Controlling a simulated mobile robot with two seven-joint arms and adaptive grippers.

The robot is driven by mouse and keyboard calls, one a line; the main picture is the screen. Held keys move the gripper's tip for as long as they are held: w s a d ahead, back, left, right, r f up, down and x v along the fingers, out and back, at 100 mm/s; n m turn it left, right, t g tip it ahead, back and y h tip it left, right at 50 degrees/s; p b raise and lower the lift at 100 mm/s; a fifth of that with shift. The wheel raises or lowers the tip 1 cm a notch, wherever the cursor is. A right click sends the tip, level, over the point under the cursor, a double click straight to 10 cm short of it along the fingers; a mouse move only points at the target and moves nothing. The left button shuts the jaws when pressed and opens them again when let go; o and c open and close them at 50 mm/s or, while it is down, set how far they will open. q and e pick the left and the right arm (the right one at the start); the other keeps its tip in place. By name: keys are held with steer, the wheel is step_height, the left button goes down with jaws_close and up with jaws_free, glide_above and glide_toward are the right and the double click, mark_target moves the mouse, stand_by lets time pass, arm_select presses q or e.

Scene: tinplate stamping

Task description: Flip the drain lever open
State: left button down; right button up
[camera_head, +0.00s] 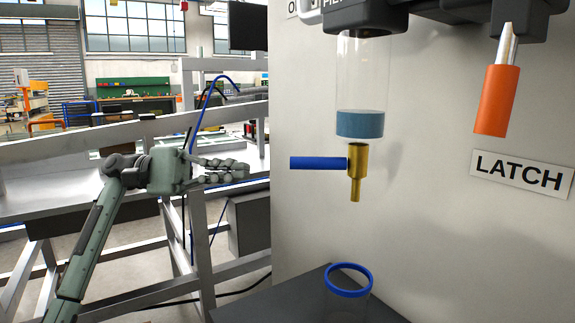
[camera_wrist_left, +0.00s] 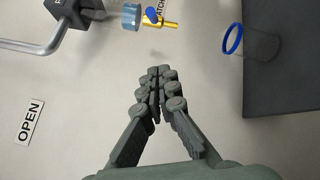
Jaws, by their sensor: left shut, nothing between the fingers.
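The drain lever (camera_head: 319,163) is a blue bar that sticks out level to the left from a brass valve (camera_head: 357,172). The valve hangs under a clear cylinder (camera_head: 362,85) with blue liquid at its bottom. In the left wrist view the blue lever (camera_wrist_left: 153,16) shows small beside the brass valve (camera_wrist_left: 165,24) at the top. My left gripper (camera_head: 244,172) is shut and empty, to the left of the lever's free end in the head view, apart from it. The left fingertips (camera_wrist_left: 160,72) meet in the left wrist view. My right gripper is not in view.
A clear cup with a blue rim (camera_head: 348,280) stands on a dark ledge (camera_head: 290,303) below the valve. An orange-gripped latch handle (camera_head: 497,100) hangs above the LATCH label (camera_head: 522,175). A metal frame bench (camera_head: 60,170) stands behind my left arm.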

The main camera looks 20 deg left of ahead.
mark_target(318, 163)
arm_select(q)
steer(key=shift+d, duration=0.1)
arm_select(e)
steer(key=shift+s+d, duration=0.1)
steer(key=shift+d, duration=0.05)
arm_select(q)
steer(key=s+d+r+p, duration=0.1)
steer(key=d, duration=0.4)
steer(key=s+d+r+p, duration=0.1)
steer(key=d, duration=0.4)
steer(key=shift+s+d+r, duration=0.25)
steer(key=shift+s+d, duration=0.15)
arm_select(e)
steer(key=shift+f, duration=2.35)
arm_select(q)
steer(key=shift+s+n+t, duration=0.2)
steer(key=shift+n+t, duration=0.1)
steer(key=shift+t, duration=0.3)
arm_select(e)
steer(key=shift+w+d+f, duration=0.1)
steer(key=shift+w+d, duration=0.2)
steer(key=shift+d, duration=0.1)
